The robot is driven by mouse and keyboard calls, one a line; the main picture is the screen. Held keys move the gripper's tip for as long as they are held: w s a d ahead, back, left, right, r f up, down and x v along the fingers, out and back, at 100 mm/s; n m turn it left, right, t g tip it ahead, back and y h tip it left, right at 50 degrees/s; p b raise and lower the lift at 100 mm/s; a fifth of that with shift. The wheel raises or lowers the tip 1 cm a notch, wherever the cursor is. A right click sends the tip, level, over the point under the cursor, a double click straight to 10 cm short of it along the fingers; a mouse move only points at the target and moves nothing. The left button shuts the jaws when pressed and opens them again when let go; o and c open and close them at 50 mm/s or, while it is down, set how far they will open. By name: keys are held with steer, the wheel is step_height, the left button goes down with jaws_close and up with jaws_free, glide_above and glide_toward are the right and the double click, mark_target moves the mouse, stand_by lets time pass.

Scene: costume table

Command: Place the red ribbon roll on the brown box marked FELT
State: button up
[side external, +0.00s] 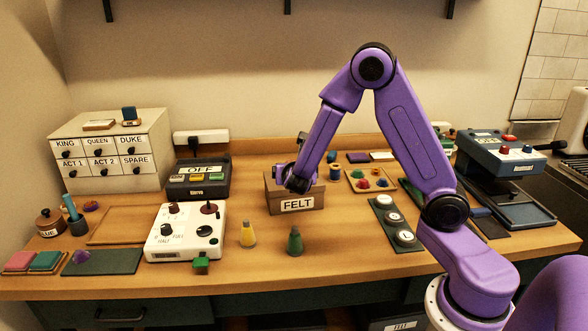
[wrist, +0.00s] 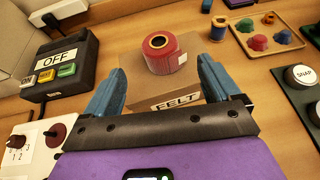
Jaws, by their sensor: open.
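The red ribbon roll (wrist: 164,63) appears to rest on top of the brown box marked FELT (wrist: 138,88), its round hole facing up, toward the box's far side. The box also shows in the side view (side external: 281,205), standing on the table with its label facing front. My gripper (wrist: 161,66) is open, its blue fingers apart on either side of the near part of the box top, with the roll between and just beyond the fingertips. No finger visibly touches the roll. In the side view my gripper (side external: 296,178) is low over the box and the roll cannot be made out.
A dark device marked OFF (side external: 200,179) stands left of the box. A white control panel (side external: 186,232) is at front left. Yellow (side external: 248,235) and green (side external: 295,242) bottles stand in front. A button strip (side external: 394,222) and a tray of colored pieces (side external: 369,181) lie right.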

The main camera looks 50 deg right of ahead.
steer(key=s+a+r+m+g+y, duration=0.1)
steer(key=s+a+m+g+y, duration=0.2)
steer(key=s, duration=0.8)
steer(key=s+a+m+g+y, duration=0.2)
steer(key=s+a+m+y, duration=0.2)
steer(key=s, duration=0.7)
steer(key=s+a+r+m+g+y, duration=0.1)
steer(key=s+a+m+g+y, duration=0.2)
steer(key=s+a+m, duration=0.3)
steer(key=s+a, duration=0.2)
steer(key=s, duration=0.3)
steer(key=shift+a+r+g+y, duration=0.3)
steer(key=shift+a, duration=0.05)
